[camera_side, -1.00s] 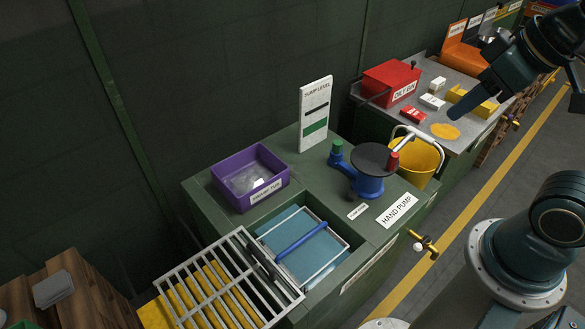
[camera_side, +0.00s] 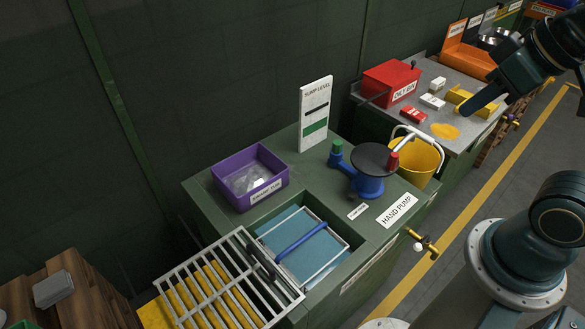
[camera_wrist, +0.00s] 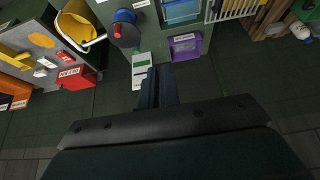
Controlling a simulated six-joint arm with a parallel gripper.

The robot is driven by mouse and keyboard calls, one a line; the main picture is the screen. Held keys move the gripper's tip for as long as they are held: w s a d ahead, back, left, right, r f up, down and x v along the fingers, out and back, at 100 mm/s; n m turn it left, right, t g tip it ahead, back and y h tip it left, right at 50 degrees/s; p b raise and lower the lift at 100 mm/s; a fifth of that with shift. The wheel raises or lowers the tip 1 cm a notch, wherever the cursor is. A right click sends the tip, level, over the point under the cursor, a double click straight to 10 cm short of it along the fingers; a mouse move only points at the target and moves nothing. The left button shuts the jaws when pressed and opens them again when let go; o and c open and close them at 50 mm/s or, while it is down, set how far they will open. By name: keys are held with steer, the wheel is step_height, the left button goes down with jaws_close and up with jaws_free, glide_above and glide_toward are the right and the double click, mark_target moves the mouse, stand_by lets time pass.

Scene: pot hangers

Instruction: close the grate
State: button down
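The grate (camera_side: 228,280), a pale frame of parallel bars, is swung open to the lower left of the green bench. It lies beside the sump opening, above a yellow surface. The opening holds a blue panel (camera_side: 290,262) with a blue bar across it and is uncovered. The grate also shows at the top of the wrist view (camera_wrist: 236,8). My gripper (camera_side: 468,108) is at the upper right in the side view, over the grey table and far from the grate. Its blue fingers (camera_wrist: 159,80) look together in the wrist view, with nothing visible between them.
On the bench stand a purple bin (camera_side: 250,178), a white sump level board (camera_side: 315,115) and a blue hand pump (camera_side: 368,183). A yellow bucket (camera_side: 418,162) hangs at its right side. A red oily bin (camera_side: 390,84) is on the grey table.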

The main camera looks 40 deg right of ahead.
steer(key=w+a+n+g, duration=0.2)
steer(key=w+a+n, duration=0.35)
steer(key=w, duration=0.65)
steer(key=w+a+f+n+g, duration=0.1)
steer(key=w+a+f+n, duration=0.1)
steer(key=w+a+f, duration=0.3)
steer(key=w+a+f+n+g, duration=0.1)
steer(key=w+a+f+n, duration=0.25)
steer(key=a, duration=0.35)
steer(key=a+f+n+h, duration=0.1)
steer(key=a+f+n, duration=0.2)
steer(key=a+f, duration=0.6)
steer(key=s+a+f+n+g+h, duration=0.1)
steer(key=a+f+n, duration=0.3)
steer(key=a+f, duration=0.6)
step_height(320, 180, down, 6)
steer(key=shift+f+g+h, duration=0.25)
steer(key=shift+g+h, duration=0.05)
steer(key=shift+h, duration=0.4)
steer(key=shift+f, duration=0.15)
